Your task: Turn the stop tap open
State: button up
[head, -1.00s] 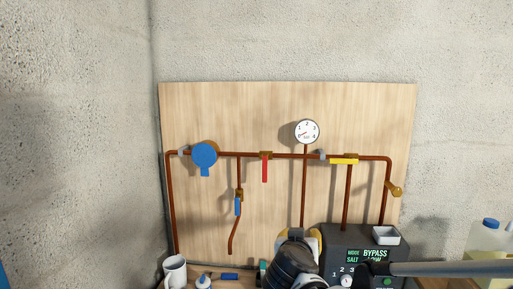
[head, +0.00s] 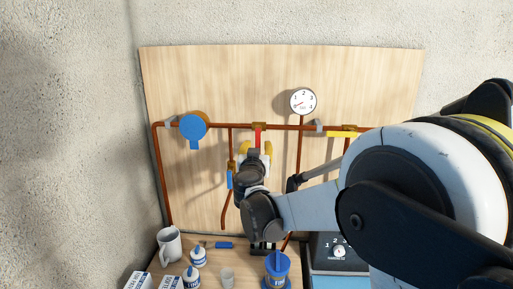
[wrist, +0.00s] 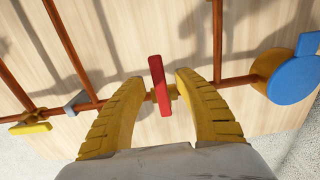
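A tap with a red lever (head: 257,138) sits on the horizontal copper pipe on the wooden board. The lever hangs down, across the pipe. In the wrist view the red lever (wrist: 159,84) stands between the two yellow fingers of my gripper (wrist: 160,80), with a gap visible on each side. My gripper is open. In the head view my gripper (head: 255,149) is at the lever and hides its lower end. The pictures carry no label saying which tap is the stop tap.
A blue round fitting (head: 193,127) is left of the red lever, a yellow lever (head: 342,134) right. A small blue-handled valve (head: 229,180) hangs close beside my gripper. A gauge (head: 303,101) sits above the pipe. A mug (head: 169,244) and bottles stand below.

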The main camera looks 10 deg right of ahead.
jog(key=shift+w+d, duration=0.2)
jog(key=shift+w, duration=0.35)
grip_shut()
